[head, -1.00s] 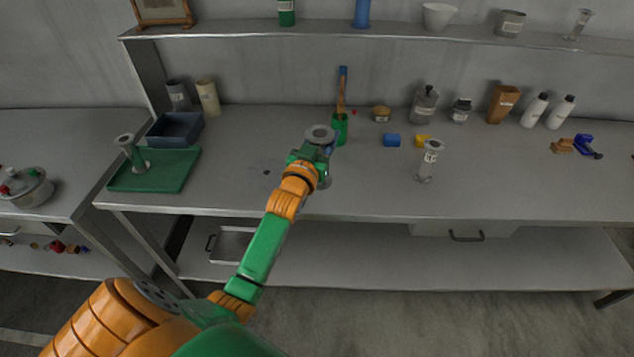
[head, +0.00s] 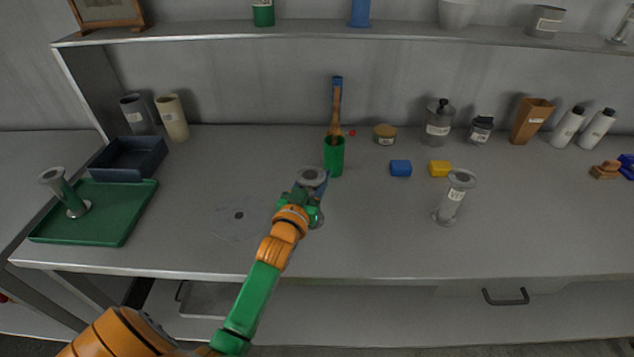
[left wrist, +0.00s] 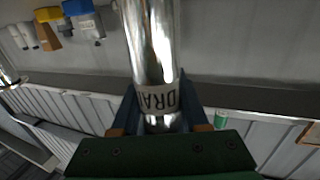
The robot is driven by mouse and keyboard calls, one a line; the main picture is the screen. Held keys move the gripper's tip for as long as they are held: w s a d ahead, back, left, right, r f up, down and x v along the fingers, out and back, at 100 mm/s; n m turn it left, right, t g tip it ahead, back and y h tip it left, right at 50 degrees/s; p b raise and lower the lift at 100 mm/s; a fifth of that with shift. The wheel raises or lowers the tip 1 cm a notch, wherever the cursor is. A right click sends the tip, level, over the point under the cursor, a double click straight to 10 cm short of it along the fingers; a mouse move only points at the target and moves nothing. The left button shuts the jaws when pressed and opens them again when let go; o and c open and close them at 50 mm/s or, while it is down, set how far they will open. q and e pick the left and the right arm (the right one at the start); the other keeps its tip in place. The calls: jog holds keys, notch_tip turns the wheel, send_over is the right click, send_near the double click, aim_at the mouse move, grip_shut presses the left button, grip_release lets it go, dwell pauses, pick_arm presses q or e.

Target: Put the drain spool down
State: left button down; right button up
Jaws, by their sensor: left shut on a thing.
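The drain spool (head: 312,177) is a metal tube with a round flange at its top. In the left wrist view its shiny body (left wrist: 150,45) bears a pale label, partly readable as "DRA". My left gripper (head: 312,196) is shut around it, with one blue finger on each side of the labelled part. The spool is roughly upright over the middle of the bench (head: 380,235), with its lower flange partly showing behind the gripper. I cannot tell whether that flange touches the bench. My right gripper is not in view.
A green cup (head: 334,160) holding a tall brush stands just behind the spool. Another labelled spool (head: 453,199) stands to the right. Blue (head: 401,168) and yellow (head: 439,169) blocks lie behind it. A green tray (head: 115,225) is at left. The bench front is clear.

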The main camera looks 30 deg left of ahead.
pick_arm(q)
jog(key=shift+w+p, duration=0.1)
jog(key=shift+p, duration=0.2)
jog(key=shift+c, duration=2)
grip_release()
jog(key=shift+s+r, duration=0.1)
jog(key=shift+s, duration=0.1)
jog(key=b+v, duration=0.1)
jog(key=v, duration=1)
jog(key=shift+s, duration=0.35)
